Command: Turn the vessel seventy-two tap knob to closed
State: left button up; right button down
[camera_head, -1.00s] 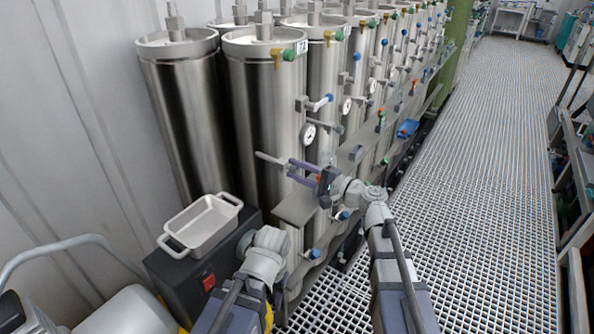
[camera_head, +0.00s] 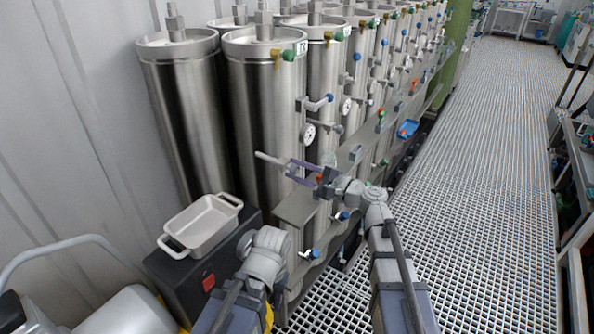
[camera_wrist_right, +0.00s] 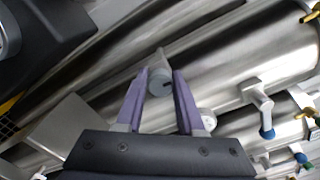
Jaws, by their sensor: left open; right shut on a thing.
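The front steel vessel (camera_head: 262,115) carries a white tag that seems to read 72 near its top. A pale grey tap knob (camera_head: 268,158) projects at its lower front. My right gripper (camera_head: 297,170), with purple fingers, is at this knob and shut on it. In the right wrist view the grey knob (camera_wrist_right: 160,86) lies between the two purple fingers (camera_wrist_right: 160,98). The knob's stem is partly hidden by the gripper.
A row of more vessels (camera_head: 325,90) with gauges and blue and green taps runs to the back. A grey ledge (camera_head: 297,205) lies below the right gripper. The grated walkway (camera_head: 490,170) is clear.

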jog(key=c, duration=0.5)
grip_release()
jog(key=shift+v, duration=3.95)
